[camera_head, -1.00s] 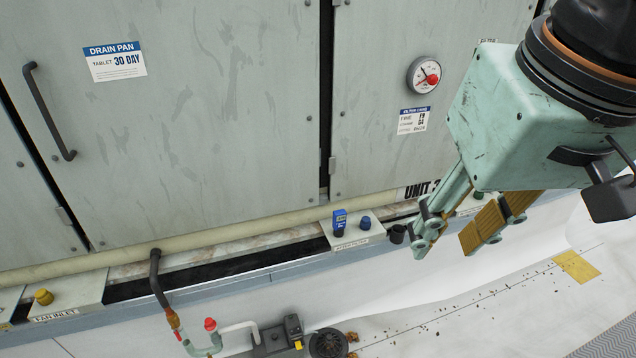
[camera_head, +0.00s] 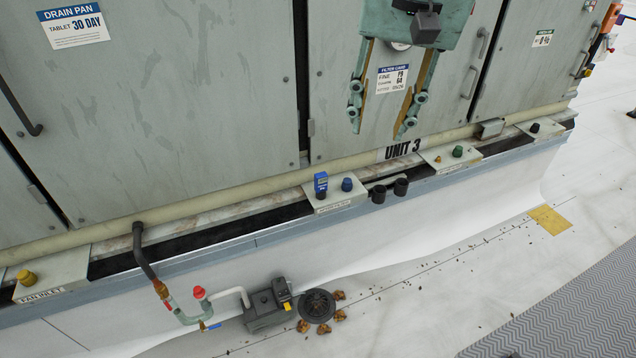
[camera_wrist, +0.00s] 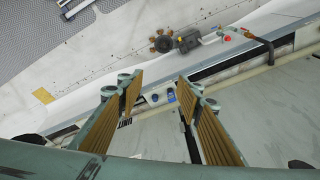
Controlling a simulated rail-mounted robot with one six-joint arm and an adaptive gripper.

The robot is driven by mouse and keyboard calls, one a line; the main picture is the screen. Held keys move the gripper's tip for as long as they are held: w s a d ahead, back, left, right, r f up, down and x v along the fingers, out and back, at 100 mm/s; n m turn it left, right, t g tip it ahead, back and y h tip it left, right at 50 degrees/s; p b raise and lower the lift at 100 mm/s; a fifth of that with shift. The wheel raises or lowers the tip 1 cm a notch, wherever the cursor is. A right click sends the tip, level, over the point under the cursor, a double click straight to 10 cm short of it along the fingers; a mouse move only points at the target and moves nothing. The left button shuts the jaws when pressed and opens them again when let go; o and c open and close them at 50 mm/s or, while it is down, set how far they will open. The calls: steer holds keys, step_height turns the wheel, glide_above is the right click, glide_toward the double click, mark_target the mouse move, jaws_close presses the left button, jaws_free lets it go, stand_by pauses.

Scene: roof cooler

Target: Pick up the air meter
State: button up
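The air meter (camera_head: 321,184) is a small blue handheld device with a dark lower end. It stands on a pale ledge plate in front of the unit, left of a dark blue knob (camera_head: 347,185). It also shows in the wrist view (camera_wrist: 171,96), small and between the fingertips in the picture. My gripper (camera_head: 379,130) is open and empty, with its fingers pointing down. In the head view it is up and to the right of the meter, in front of the Unit 3 door. The wrist view shows the two tan finger pads (camera_wrist: 158,85) wide apart.
Two dark cups (camera_head: 389,190) sit right of the meter's plate, then a plate with a green knob (camera_head: 457,151). A beige pipe (camera_head: 220,198) runs behind the ledge. A pump (camera_head: 268,305) and drain piping are below. The pale floor at right is mostly clear.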

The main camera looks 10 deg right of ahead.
steer(key=w+f+m, duration=0.2)
steer(key=w, duration=0.5)
steer(key=w+f+m, duration=0.1)
steer(key=w+f, duration=0.2)
steer(key=w, duration=0.5)
steer(key=m+g+b, duration=0.1)
steer(key=m+g, duration=0.2)
steer(key=m, duration=0.5)
glide_above(321, 174)
steer(key=shift+w+a+f, duration=0.1)
steer(key=shift+f, duration=17)
steer(key=shift+f+b, duration=0.55)
steer(key=shift+f, duration=3.75)
